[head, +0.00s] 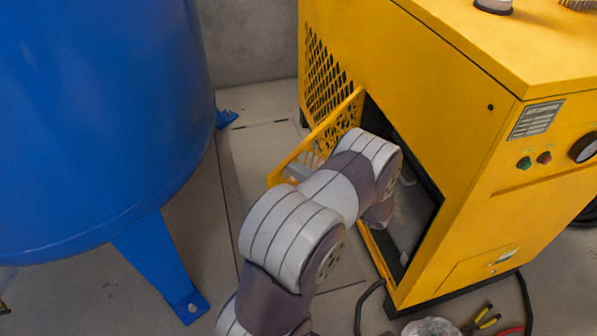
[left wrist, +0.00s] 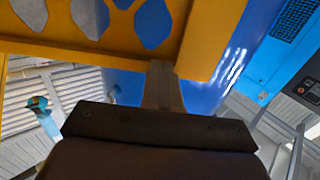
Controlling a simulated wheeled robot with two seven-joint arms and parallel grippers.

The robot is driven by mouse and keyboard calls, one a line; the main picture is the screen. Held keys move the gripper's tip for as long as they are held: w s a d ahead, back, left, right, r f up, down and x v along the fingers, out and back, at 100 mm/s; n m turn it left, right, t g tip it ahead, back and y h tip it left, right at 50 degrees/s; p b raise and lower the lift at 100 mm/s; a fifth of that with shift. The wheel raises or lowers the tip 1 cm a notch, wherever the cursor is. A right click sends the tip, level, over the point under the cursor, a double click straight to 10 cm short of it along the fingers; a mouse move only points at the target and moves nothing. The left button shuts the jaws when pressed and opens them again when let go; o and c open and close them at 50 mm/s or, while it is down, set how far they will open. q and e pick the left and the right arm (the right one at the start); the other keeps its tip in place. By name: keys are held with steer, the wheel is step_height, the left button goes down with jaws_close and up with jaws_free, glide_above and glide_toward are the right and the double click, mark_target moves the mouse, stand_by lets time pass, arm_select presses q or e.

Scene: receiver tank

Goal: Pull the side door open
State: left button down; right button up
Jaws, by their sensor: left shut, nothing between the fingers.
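The side door (head: 347,112) is a yellow panel with a perforated pattern on the yellow cabinet (head: 440,100). In the head view it stands swung outward to the left, leaving a dark opening (head: 405,200) in the cabinet's side. My left arm bends in front of the opening and covers part of the door. My left gripper (left wrist: 163,85) is shut and empty in the left wrist view, its fingertips close against the door's yellow edge (left wrist: 100,50); I cannot tell whether they touch. In the head view my forearm hides most of it. My right gripper is not in view.
A large blue tank (head: 100,110) stands left of the door, with a blue leg (head: 160,260) bolted to the floor. A narrow strip of floor (head: 222,190) is free between them. A black cable (head: 362,300) and pliers (head: 482,318) lie at the cabinet's front.

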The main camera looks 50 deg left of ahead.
arm_select(q)
steer(key=shift+a, duration=0.1)
steer(key=s+a+m+t, duration=0.1)
steer(key=a+m+t, duration=0.2)
steer(key=a, duration=1.7)
steer(key=shift+a+t, duration=0.35)
steer(key=shift+t, duration=0.45)
